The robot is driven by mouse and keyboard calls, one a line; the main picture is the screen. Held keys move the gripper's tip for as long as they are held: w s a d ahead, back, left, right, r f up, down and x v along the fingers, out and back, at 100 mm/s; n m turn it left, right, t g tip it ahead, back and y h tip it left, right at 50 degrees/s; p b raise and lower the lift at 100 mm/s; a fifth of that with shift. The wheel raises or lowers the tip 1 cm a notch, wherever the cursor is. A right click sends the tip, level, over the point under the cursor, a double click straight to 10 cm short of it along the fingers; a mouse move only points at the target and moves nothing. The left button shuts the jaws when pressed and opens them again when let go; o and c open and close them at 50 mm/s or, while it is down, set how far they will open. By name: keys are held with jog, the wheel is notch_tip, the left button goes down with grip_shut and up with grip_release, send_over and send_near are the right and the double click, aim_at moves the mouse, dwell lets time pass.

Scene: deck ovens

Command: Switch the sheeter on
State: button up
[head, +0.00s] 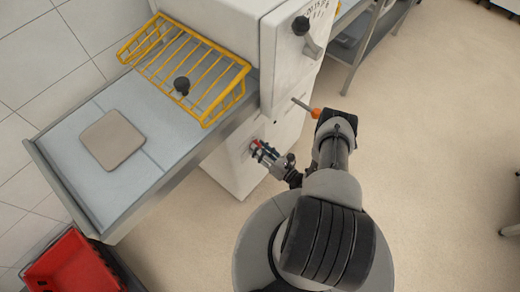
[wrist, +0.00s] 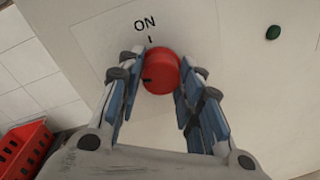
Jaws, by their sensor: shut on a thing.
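The sheeter (head: 235,165) is a white machine with a flat infeed table and a yellow wire guard (head: 190,65). A round red switch knob (wrist: 161,71) sits on its front panel. In the wrist view the "ON" label and a short tick are printed above the knob, and the knob's dark mark is at its left side, away from the tick. My gripper (wrist: 159,62) is shut on the knob, one finger on each side. In the head view my gripper (head: 262,150) is at the sheeter's lower front, largely covering the knob.
A green button (wrist: 273,33) is on the panel to the right. A square dough slab (head: 113,139) lies on the infeed table. A black knob (head: 301,26) and dial are higher up. A red crate (head: 72,270) stands lower left.

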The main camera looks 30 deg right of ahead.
jog(key=m, duration=0.6)
jog(key=m+y, duration=0.1)
jog(key=m, duration=0.5)
jog(key=shift+m+g, duration=0.3)
jog(key=shift+g, duration=0.1)
dwell(0.4)
jog(key=o, duration=1.1)
jog(key=shift+d, duration=0.1)
jog(key=shift+v, duration=5.95)
jog(key=shift+r, duration=0.1)
